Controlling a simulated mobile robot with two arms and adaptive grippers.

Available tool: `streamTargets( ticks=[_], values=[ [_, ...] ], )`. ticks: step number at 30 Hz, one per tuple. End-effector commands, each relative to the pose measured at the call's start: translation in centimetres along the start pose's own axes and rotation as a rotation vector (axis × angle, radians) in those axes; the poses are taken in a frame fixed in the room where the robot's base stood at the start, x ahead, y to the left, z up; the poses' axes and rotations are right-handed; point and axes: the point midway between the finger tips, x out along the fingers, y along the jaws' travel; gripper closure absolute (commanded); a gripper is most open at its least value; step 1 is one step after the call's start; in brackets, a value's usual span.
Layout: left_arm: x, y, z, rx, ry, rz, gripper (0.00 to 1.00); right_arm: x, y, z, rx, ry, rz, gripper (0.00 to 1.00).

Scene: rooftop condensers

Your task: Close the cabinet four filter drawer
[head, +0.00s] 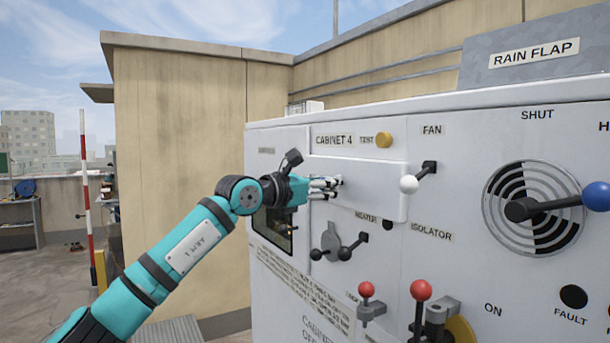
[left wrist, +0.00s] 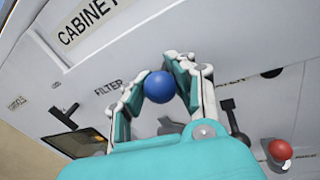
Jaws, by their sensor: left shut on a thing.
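Cabinet four (head: 280,270) is a white metal unit with a "CABINET 4" label. Its filter drawer front (head: 375,190) is a wide white panel below that label; its right edge seems to stand a little proud of the cabinet face, though how far is hard to tell. My left gripper (head: 328,187) is at the left part of this front, and its fingers hide the knob in the head view. In the left wrist view my left gripper (left wrist: 160,88) is shut on a blue ball knob (left wrist: 159,87), near a "FILTER" label (left wrist: 108,88). My right gripper is not in view.
A white-knobbed fan lever (head: 409,184) sits just right of the drawer front. Below are a heater handle (head: 337,250) and red-knobbed levers (head: 420,290). A round vent with a blue-knobbed lever (head: 597,196) is at the right. Open rooftop floor lies to the left.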

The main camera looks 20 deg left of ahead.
Motion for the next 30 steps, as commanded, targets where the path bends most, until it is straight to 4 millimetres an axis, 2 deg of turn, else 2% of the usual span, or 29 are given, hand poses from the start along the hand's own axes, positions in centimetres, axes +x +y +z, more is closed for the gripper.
streamTargets(
  ticks=[4,14,15,22,30],
  values=[
    [0.85,-0.17,0.15,-0.001,-0.002,0.0,1.0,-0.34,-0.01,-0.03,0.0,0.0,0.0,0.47],
    [0.92,-0.16,0.12,0.0,-0.003,0.001,1.0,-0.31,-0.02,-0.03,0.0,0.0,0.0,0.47],
    [0.91,-0.16,0.13,0.0,-0.003,0.0,0.77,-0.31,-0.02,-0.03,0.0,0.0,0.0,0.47],
    [0.93,-0.28,0.12,0.0,-0.003,-0.002,0.47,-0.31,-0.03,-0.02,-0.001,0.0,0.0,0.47],
    [0.93,-0.28,0.06,0.0,-0.001,-0.002,0.47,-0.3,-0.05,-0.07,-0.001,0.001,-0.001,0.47]
  ],
)
